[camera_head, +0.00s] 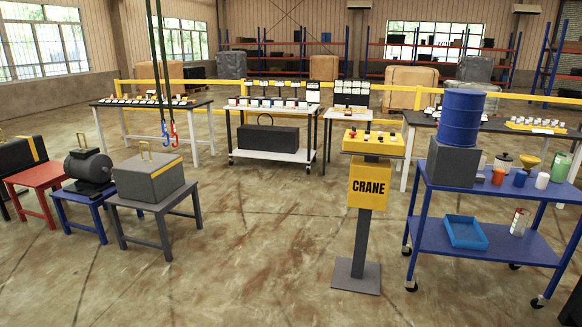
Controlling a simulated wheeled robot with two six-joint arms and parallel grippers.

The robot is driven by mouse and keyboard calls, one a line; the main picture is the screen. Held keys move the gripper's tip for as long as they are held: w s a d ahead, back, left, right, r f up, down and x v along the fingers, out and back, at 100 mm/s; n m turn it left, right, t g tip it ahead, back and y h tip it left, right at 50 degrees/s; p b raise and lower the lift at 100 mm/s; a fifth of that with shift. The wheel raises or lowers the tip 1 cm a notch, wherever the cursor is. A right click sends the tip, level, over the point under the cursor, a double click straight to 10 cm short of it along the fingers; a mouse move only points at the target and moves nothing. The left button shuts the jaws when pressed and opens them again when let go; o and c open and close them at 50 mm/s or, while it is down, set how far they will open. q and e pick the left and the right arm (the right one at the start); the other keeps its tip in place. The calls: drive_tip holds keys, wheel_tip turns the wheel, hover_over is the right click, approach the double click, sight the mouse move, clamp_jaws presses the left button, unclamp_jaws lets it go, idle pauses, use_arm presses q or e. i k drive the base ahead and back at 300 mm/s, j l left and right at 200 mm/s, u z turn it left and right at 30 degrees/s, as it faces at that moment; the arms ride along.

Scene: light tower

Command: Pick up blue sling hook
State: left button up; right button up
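The blue sling hook (164,134) hangs in the air at the lower end of a dark green sling line, left of the middle of the view. A red hook (174,135) hangs close beside it on the right, on a second line. The two lines (158,50) come down from above the top edge of the view. Neither of my grippers is in view, and nothing is seen holding the blue hook.
A grey box (148,184) with a yellow handle stands on a grey table, lower left of the hooks. A motor (88,164) stands on a blue table. A yellow CRANE pedestal (368,184) and a blue cart (484,239) stand right. Open floor lies between.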

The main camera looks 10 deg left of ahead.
sight(164, 125)
drive_tip(key=i+u, duration=0.15)
drive_tip(key=i, duration=0.55)
drive_tip(key=i+l+u, duration=0.15)
drive_tip(key=i, duration=0.55)
drive_tip(key=i+u, duration=0.3)
drive_tip(key=i, duration=0.6)
drive_tip(key=i+l+u, duration=0.15)
drive_tip(key=i+u, duration=0.2)
drive_tip(key=i, duration=0.55)
drive_tip(key=i+z, duration=0.2)
drive_tip(key=i, duration=0.4)
drive_tip(key=i+j+z, duration=0.2)
drive_tip(key=i, duration=0.45)
drive_tip(key=i+j+z, duration=0.15)
drive_tip(key=i, duration=0.45)
drive_tip(key=i+z, duration=0.5)
drive_tip(key=i, duration=1.15)
drive_tip(key=i+l+u, duration=0.2)
drive_tip(key=i, duration=1.45)
drive_tip(key=i+u, duration=0.3)
drive_tip(key=i, duration=0.15)
drive_tip(key=i+u, duration=0.3)
drive_tip(key=i, duration=0.2)
drive_tip(key=i+l+u, duration=0.3)
drive_tip(key=i, duration=0.15)
drive_tip(key=u, duration=3.4)
